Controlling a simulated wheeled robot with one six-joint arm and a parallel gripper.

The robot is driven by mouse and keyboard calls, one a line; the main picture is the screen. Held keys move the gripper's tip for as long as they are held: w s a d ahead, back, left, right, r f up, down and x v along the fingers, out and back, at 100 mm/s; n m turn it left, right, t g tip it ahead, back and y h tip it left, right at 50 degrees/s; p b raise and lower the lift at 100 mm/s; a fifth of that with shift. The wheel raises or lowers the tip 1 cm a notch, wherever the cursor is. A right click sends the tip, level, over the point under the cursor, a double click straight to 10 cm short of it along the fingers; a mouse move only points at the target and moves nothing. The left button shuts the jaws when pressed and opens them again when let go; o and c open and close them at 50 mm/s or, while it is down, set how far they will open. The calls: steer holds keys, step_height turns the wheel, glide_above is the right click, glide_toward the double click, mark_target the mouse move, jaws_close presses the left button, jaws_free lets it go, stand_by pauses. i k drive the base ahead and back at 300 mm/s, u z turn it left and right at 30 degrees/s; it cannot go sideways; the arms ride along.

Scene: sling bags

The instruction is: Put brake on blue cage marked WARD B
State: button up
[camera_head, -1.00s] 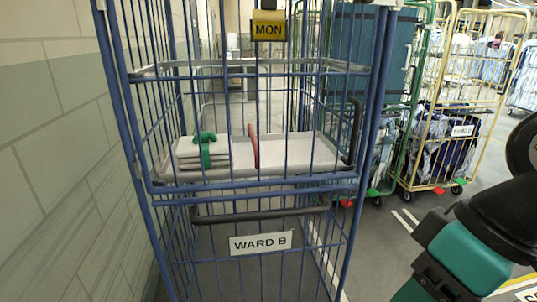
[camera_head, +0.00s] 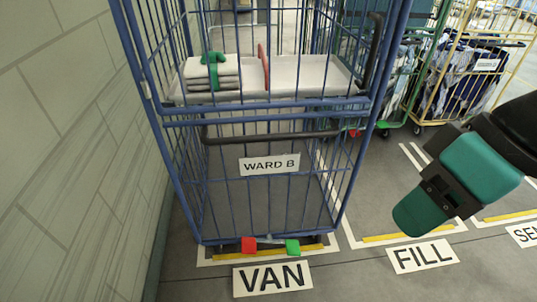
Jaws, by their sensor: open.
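The blue cage (camera_head: 180,190) stands upright beside the left wall, with a white WARD B plate (camera_head: 269,164) on its front. Low at its front edge is a pedal bar with a red pedal (camera_head: 249,244) on the left and a green pedal (camera_head: 292,246) on the right. The red pedal looks slightly higher; I cannot tell whether the brake is on. My gripper (camera_head: 440,195), teal and black, is open and empty at the right, above the floor and apart from the cage.
The cage's shelf (camera_head: 310,74) holds folded linen (camera_head: 212,72) with a green band. Floor signs VAN (camera_head: 272,278) and FILL (camera_head: 422,256) lie in front of marked bays. A yellow cage (camera_head: 440,90) stands behind right. The FILL bay floor is clear.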

mark_target(248, 244)
steer(key=u, duration=0.5)
steer(key=k, duration=0.6)
steer(key=u, duration=1)
steer(key=i, duration=0.8)
steer(key=z, duration=0.55)
steer(key=i, duration=0.55)
steer(key=z, duration=0.55)
